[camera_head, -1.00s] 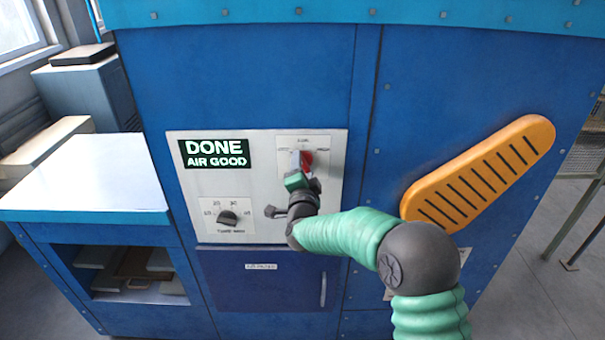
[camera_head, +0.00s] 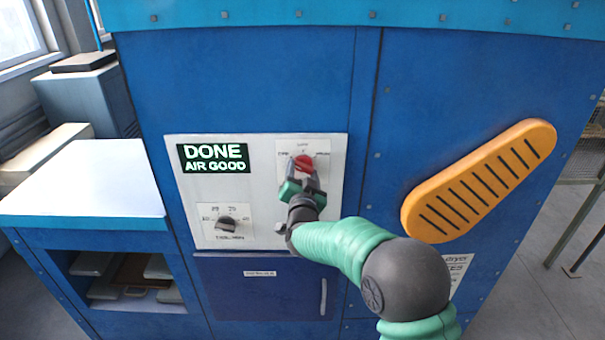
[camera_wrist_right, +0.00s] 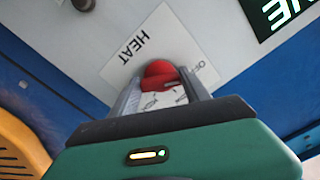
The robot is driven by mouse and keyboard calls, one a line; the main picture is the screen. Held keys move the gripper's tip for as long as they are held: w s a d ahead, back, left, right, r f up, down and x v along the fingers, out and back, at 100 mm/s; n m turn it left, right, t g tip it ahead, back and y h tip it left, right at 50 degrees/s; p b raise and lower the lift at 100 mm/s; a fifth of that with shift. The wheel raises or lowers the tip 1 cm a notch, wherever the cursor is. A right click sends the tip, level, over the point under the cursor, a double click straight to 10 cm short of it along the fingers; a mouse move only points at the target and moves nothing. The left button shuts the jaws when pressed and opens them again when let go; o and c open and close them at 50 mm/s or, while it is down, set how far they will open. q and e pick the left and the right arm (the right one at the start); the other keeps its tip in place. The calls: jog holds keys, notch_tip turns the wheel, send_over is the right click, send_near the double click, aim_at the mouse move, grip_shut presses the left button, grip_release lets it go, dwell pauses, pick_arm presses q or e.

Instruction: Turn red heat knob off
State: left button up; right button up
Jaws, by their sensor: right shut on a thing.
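The red heat knob (camera_head: 304,162) sits on a white label plate (camera_head: 325,150) at the upper right of the control panel. In the right wrist view the red knob (camera_wrist_right: 160,72) is between the two fingers, with "HEAT" printed to its left and "OFF" to its right. My right gripper (camera_head: 303,174) comes from below and is shut on the knob; its fingers hide part of the knob, so I cannot tell exactly where it points. My left gripper is not in view.
A black timer knob (camera_head: 227,224) is at the panel's lower left, below a display (camera_head: 213,158) reading "DONE AIR GOOD". An orange slotted guard (camera_head: 480,180) juts out to the right. A pale-topped side table (camera_head: 85,180) stands at left.

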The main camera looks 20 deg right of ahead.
jog(key=shift+a+f, duration=0.1)
jog(key=shift+f, duration=0.35)
jog(key=o, duration=1)
jog(key=shift+c, duration=0.2)
jog(key=o, duration=0.4)
jog(key=shift+w, duration=0.1)
jog(key=shift+r, duration=0.15)
jog(key=shift+r, duration=0.1)
jog(key=b+v, duration=0.4)
jog(key=v, duration=1.2)
jog(key=shift+s+a, duration=0.1)
jog(key=shift+s, duration=0.25)
